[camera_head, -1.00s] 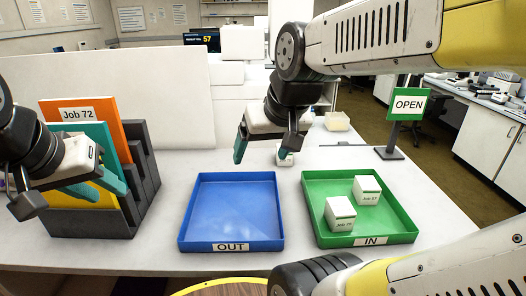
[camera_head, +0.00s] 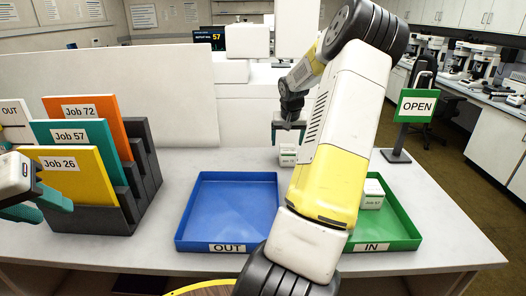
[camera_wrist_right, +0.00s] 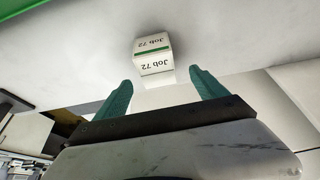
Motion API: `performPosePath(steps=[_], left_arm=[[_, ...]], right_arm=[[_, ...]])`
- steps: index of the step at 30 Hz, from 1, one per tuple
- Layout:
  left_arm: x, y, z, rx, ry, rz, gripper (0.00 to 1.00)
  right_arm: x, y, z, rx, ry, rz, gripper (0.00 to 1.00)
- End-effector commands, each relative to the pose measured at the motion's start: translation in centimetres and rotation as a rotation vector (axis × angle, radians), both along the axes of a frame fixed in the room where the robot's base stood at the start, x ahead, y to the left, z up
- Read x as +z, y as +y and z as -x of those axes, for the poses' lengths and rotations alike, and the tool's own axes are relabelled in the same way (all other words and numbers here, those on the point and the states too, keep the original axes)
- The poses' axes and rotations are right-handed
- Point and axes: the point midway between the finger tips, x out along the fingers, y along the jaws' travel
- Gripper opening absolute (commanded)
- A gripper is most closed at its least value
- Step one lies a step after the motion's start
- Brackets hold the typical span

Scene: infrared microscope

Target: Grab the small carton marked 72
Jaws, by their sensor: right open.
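The small white carton marked Job 72 (camera_head: 288,157) stands on the table behind the blue and green trays. In the right wrist view the carton (camera_wrist_right: 153,55) shows its Job 72 labels and a green stripe, just beyond and between the fingertips. My right gripper (camera_head: 289,128) is above and behind the carton in the head view. Its two teal fingers are spread and empty in the wrist view (camera_wrist_right: 160,88). My left gripper (camera_head: 45,203) is partly cut off at the left edge, near the folder rack; its opening is unclear.
A blue OUT tray (camera_head: 186,222) is empty. A green IN tray (camera_head: 404,222) holds a carton (camera_head: 372,194), partly hidden by my right arm. A black rack (camera_head: 146,178) holds Job 72, 57 and 26 folders. An OPEN sign (camera_head: 416,106) stands right. A white partition stands behind the rack.

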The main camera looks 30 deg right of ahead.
Motion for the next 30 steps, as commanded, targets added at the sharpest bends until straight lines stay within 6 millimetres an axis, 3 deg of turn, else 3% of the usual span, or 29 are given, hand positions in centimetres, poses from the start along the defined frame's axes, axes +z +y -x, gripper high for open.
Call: performPosePath(steps=[18, 27, 30], left_arm=[[0.0, 0.0, 0.0, 0.0, 0.0, 0.0, 0.36], [0.0, 0.0, 0.0, 0.0, 0.0, 0.0, 0.36], [0.0, 0.0, 0.0, 0.0, 0.0, 0.0, 0.36]], right_arm=[[-7.2, -1.7, -2.3, -0.008, -0.001, -0.007, 0.82], [-7.6, -1.8, -2.4, -0.008, -0.002, -0.004, 0.82], [-7.6, -1.8, -2.4, -0.008, -0.002, -0.004, 0.62]])
